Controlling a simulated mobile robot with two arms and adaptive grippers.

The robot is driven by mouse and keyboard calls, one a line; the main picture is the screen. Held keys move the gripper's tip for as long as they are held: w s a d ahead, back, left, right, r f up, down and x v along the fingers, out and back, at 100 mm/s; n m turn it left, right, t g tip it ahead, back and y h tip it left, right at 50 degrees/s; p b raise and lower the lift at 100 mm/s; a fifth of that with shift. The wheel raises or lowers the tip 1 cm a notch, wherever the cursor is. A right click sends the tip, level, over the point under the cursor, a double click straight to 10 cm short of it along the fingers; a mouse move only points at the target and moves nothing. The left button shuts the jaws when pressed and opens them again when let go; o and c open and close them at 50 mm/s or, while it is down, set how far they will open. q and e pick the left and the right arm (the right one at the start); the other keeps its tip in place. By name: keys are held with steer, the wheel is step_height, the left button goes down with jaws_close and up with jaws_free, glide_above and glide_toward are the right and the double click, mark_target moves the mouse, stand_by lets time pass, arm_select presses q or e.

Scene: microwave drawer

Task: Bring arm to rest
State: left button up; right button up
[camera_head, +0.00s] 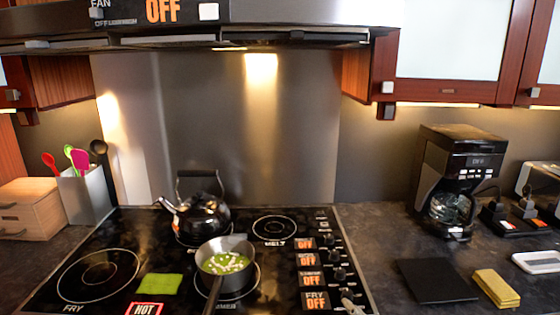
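Neither of my arms nor my grippers can be made out in the head view. A black stovetop (130,230) fills the lower middle of the picture. A grey pot (236,282) with green contents stands on its front middle burner, handle toward me. A dark kettle (205,213) stands on the burner behind it. A small pale shape (350,302) shows by the lowest knob at the bottom edge; I cannot tell what it is. No microwave drawer shows.
A coffee maker (458,175) stands on the right counter. A black mat (436,281) and a yellow cloth (496,288) lie before it. A utensil holder (84,197) and a wooden box (30,208) stand at left. A range hood (290,38) hangs overhead.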

steer(key=s+d+f+m+g, duration=0.2)
steer(key=s+f+m+g, duration=0.15)
steer(key=s+f, duration=0.4)
steer(key=s+d+f+m+g+h, duration=0.1)
steer(key=s+d+f+m+g, duration=0.2)
steer(key=s, duration=0.7)
steer(key=s+d+f+m+g, duration=0.2)
steer(key=s+f+g, duration=0.35)
steer(key=s, duration=0.35)
step_height(320, 180, down, 31)
steer(key=s+g+b, duration=0.1)
steer(key=b, duration=0.3)
steer(key=s+d+f+g+b, duration=0.1)
steer(key=s+d+f+b, duration=0.2)
steer(key=s+f, duration=1.4)
step_height(320, 180, down, 3)
steer(key=shift+d+r+h+b, duration=0.15)
steer(key=shift+h+b, duration=0.15)
steer(key=shift+b, duration=0.1)
